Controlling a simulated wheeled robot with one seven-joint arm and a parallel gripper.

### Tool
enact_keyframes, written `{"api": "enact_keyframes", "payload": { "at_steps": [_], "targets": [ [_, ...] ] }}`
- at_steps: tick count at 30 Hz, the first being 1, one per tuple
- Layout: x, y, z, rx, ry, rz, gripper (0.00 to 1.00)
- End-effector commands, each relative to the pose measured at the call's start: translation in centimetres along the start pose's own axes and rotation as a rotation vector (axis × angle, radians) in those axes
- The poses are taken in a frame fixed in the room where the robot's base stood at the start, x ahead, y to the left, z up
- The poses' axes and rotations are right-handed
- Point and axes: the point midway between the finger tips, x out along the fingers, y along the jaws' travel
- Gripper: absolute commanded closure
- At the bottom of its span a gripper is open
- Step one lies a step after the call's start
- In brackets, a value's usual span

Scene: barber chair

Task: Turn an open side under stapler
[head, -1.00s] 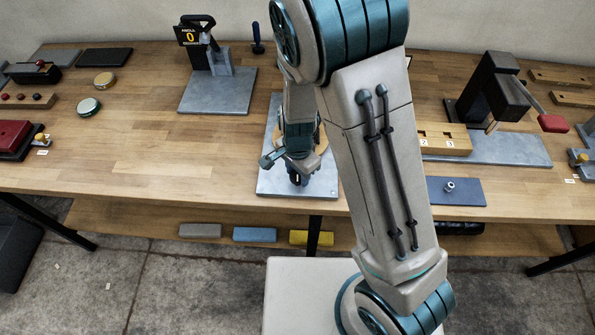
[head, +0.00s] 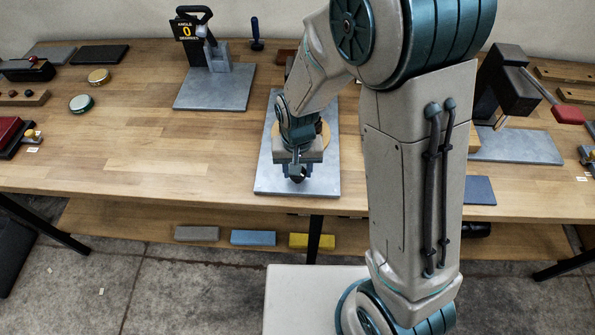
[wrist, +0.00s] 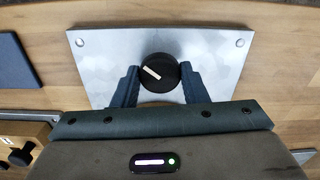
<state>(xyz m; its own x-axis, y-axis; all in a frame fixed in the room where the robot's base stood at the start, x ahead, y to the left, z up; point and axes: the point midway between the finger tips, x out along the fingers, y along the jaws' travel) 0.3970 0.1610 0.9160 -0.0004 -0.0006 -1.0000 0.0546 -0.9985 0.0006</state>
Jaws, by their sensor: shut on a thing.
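In the wrist view, a round black knob (wrist: 159,72) with a white mark sits on a grey metal plate (wrist: 107,50). My gripper (wrist: 158,75) has its two fingers on opposite sides of the knob and is shut on it. The white mark lies slantwise. In the head view, my gripper (head: 297,172) is over the front of the plate (head: 326,180), and part of a round wooden piece (head: 325,136) shows behind it. My arm hides most of that piece. I cannot surely identify a stapler; a black device (head: 507,80) with a red-ended lever stands at the right.
A grey stand (head: 214,90) with an angle sign is at the back left. A blue pad (head: 480,190) lies to the right of the plate. Coloured blocks (head: 253,238) lie on the shelf below. The bench left of the plate is mostly clear.

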Motion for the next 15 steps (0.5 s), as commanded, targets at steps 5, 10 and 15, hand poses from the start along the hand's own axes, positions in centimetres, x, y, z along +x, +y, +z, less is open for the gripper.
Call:
{"api": "enact_keyframes", "payload": {
  "at_steps": [5, 10, 15],
  "targets": [
    [0.13, -0.02, -0.13, -0.168, 0.004, -0.002, 0.83],
    [0.09, -0.01, -0.12, -0.324, 0.004, -0.001, 0.83],
    [0.02, -0.03, -0.09, -0.461, 0.003, -0.001, 0.83]
  ]
}}
